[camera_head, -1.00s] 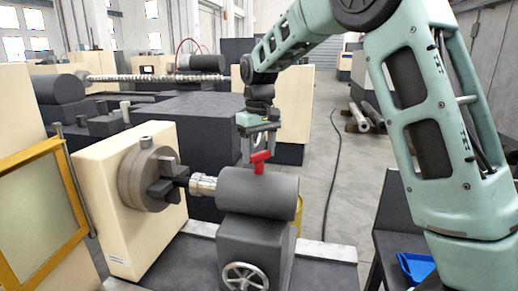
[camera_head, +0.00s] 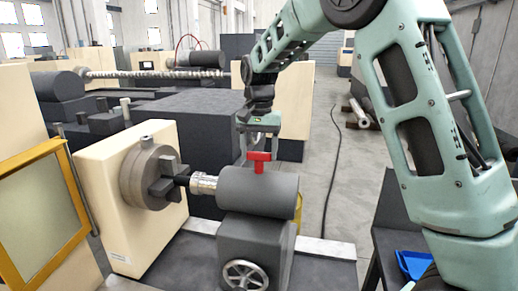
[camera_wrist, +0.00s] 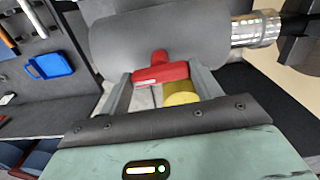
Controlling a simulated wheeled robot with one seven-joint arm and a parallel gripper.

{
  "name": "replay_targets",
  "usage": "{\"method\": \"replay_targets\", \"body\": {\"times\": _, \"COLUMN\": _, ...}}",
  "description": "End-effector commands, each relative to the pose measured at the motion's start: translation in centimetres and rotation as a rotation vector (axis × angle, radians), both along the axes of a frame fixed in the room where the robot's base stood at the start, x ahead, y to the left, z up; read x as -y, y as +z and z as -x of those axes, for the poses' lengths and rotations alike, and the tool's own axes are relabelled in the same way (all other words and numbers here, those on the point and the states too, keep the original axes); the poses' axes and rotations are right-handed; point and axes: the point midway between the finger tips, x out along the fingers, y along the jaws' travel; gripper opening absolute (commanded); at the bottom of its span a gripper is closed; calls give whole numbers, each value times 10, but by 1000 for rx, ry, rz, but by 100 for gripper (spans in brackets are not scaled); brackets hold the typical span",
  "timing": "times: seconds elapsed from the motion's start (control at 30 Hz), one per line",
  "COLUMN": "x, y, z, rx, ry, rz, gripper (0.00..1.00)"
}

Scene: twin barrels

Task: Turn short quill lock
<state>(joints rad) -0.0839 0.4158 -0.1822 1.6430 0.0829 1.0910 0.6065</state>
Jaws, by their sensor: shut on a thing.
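The short quill lock is a red T-shaped handle (camera_head: 259,157) on top of the grey tailstock barrel (camera_head: 250,195). It also shows in the wrist view (camera_wrist: 161,74), with its crossbar lying between my fingers. My gripper (camera_head: 259,150) is above the barrel, pointing down, with its fingers at the two ends of the red crossbar. In the wrist view my gripper (camera_wrist: 160,85) is shut on the red handle. The lower stem of the handle meets the barrel.
A chuck (camera_head: 150,178) on the cream headstock (camera_head: 110,215) faces the silver quill (camera_head: 203,183). A handwheel (camera_head: 245,275) is on the tailstock front. A blue tray (camera_head: 414,265) lies on a dark bench at right. A yellow part (camera_wrist: 181,98) is behind the barrel.

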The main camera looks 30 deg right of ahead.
Motion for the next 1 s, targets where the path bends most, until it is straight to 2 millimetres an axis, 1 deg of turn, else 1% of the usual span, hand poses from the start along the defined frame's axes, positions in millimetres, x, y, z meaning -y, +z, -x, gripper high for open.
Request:
{"method": "replay_targets", "body": {"times": 0.23, "x": 1, "y": 1, "z": -1, "rx": 4, "ry": -65, "rz": 1, "gripper": 41}}
{"method": "replay_targets", "body": {"times": 0.7, "x": 1, "y": 1, "z": -1, "rx": 5, "ry": -79, "rz": 0, "gripper": 41}}
{"method": "replay_targets", "body": {"times": 0.73, "x": 1, "y": 1, "z": -1, "rx": 5, "ry": -79, "rz": 0, "gripper": 66}}
{"method": "replay_targets", "body": {"times": 0.77, "x": 1, "y": 1, "z": -1, "rx": 5, "ry": -79, "rz": 0, "gripper": 75}}
{"method": "replay_targets", "body": {"times": 0.8, "x": 1, "y": 1, "z": -1, "rx": 4, "ry": -79, "rz": 1, "gripper": 85}}
{"method": "replay_targets", "body": {"times": 1.0, "x": 0, "y": 1, "z": 0, "rx": 2, "ry": -77, "rz": 1, "gripper": 85}}
